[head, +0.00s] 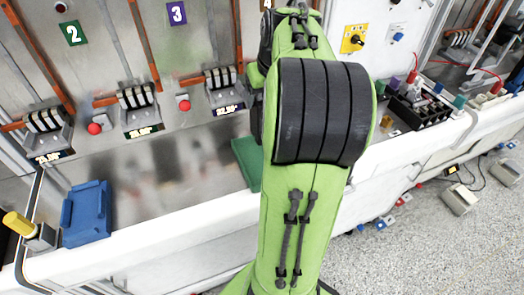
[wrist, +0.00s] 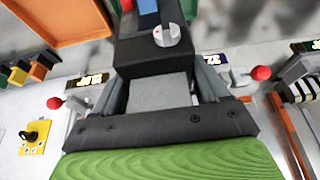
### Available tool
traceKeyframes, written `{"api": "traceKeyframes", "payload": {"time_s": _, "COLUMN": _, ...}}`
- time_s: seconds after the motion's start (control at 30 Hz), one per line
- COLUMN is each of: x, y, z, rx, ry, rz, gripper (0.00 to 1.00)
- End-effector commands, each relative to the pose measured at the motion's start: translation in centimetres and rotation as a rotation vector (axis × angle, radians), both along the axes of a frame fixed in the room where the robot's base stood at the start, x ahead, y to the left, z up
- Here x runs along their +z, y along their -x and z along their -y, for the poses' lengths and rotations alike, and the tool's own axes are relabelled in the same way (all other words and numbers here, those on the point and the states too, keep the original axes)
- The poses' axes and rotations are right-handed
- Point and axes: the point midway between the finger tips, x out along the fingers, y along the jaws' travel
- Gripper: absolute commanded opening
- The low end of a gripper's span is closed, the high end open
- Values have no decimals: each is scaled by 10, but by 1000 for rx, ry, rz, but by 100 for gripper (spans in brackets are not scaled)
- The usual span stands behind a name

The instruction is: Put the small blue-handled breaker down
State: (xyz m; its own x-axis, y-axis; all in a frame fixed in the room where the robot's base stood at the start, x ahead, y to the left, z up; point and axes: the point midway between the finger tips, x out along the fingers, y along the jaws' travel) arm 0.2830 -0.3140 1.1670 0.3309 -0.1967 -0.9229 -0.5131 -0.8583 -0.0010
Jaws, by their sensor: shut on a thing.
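In the wrist view my gripper (wrist: 162,80) is shut on a dark block, which I take to be the small blue-handled breaker (wrist: 145,52). A blue part (wrist: 147,6) shows at its far end, cut by the picture's top edge, and a round grey knob (wrist: 168,35) sits on its face. A finger lies on either side of the block. In the head view my green arm hides both gripper and breaker. I cannot tell whether the breaker touches a surface.
In the head view a blue tray (head: 87,213) lies at left beside a yellow-handled device (head: 18,225). A green block (head: 247,160) is partly behind my arm. Several black switches and red buttons (head: 94,128) line the panel. Bare metal shows between. In the wrist view an orange tray (wrist: 78,24) is upper left.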

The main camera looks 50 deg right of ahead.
Motion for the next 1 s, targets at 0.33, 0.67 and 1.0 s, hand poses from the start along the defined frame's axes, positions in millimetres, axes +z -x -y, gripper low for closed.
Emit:
{"api": "traceKeyframes", "payload": {"time_s": 0.33, "x": -60, "y": 0, "z": -1, "rx": 2, "ry": -1, "rz": -1, "gripper": 0}}
{"api": "traceKeyframes", "payload": {"time_s": 0.67, "x": -79, "y": -1, "z": 0, "rx": 1, "ry": 2, "rz": 1, "gripper": 0}}
{"api": "traceKeyframes", "payload": {"time_s": 1.0, "x": -82, "y": 0, "z": -1, "rx": 2, "ry": -1, "rz": -1, "gripper": 100}}
